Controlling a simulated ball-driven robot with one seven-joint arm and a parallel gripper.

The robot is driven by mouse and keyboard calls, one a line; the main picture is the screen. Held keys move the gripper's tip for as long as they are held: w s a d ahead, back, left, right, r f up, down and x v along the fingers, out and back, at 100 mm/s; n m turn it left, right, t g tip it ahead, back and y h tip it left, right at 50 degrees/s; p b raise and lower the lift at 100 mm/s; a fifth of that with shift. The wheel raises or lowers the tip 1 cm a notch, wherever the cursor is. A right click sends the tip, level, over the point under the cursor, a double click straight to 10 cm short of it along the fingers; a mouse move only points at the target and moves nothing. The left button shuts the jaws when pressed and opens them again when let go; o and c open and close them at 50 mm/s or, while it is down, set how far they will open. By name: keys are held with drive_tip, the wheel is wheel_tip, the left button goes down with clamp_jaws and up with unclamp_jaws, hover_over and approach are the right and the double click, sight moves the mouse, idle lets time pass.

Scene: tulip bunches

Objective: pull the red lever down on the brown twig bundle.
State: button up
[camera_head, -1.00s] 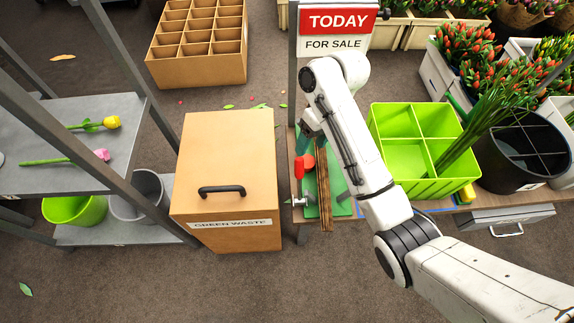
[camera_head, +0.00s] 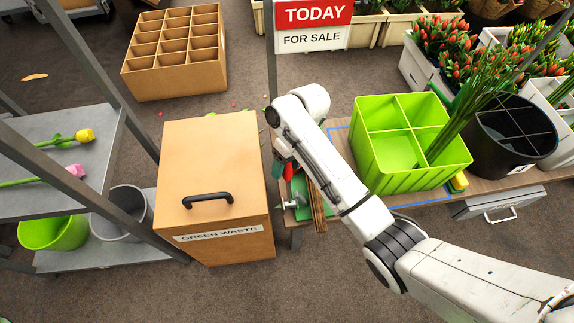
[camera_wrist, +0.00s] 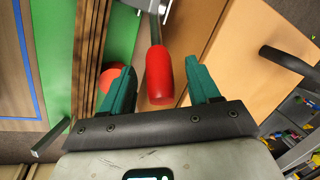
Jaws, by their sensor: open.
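The red lever (camera_wrist: 160,76) has a fat red handle on a metal shaft. In the wrist view it stands between the two teal fingers of my gripper (camera_wrist: 159,66), which are open with a gap at least on the right side. In the head view the lever (camera_head: 288,171) is partly hidden by my wrist, and my gripper is mostly hidden too. The brown twig bundle (camera_head: 319,208) lies beside the lever on a green board; it also shows in the wrist view (camera_wrist: 91,45). A red round part (camera_wrist: 112,77) is partly behind the left finger.
The green waste box (camera_head: 215,150) with a black handle (camera_head: 207,200) stands close left of the lever. A lime divided crate (camera_head: 400,170) and a black bucket (camera_head: 512,150) sit to the right on the bench. A sale sign (camera_head: 313,25) stands behind.

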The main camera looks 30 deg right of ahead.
drive_tip(key=shift+c, duration=0.2)
clamp_jaws()
idle(0.4)
